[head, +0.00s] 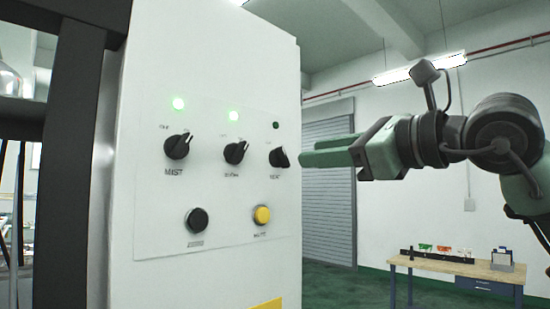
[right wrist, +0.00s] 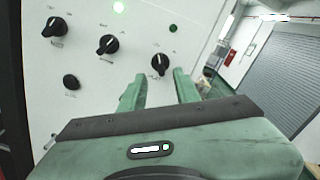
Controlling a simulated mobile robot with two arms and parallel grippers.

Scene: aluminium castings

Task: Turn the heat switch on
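The heat switch (head: 279,157) is a black rotary knob at the right of a row of three on a white panel. The lamp above it (head: 276,125) is dark green and unlit. My right gripper (head: 303,158) points at the heat switch from the right, its green fingertips close to it. In the right wrist view, the heat switch (right wrist: 160,65) sits between and just beyond the tips of the spread fingers (right wrist: 159,80). The gripper is open and holds nothing. I cannot tell whether a finger touches the knob. My left gripper is not in view.
The mist knob (head: 178,146) and a middle knob (head: 236,152) have lit green lamps above them. A black button (head: 197,220) and a yellow button (head: 262,215) are below. A workbench (head: 456,268) stands far right by a grey shutter (head: 329,190). The floor between looks clear.

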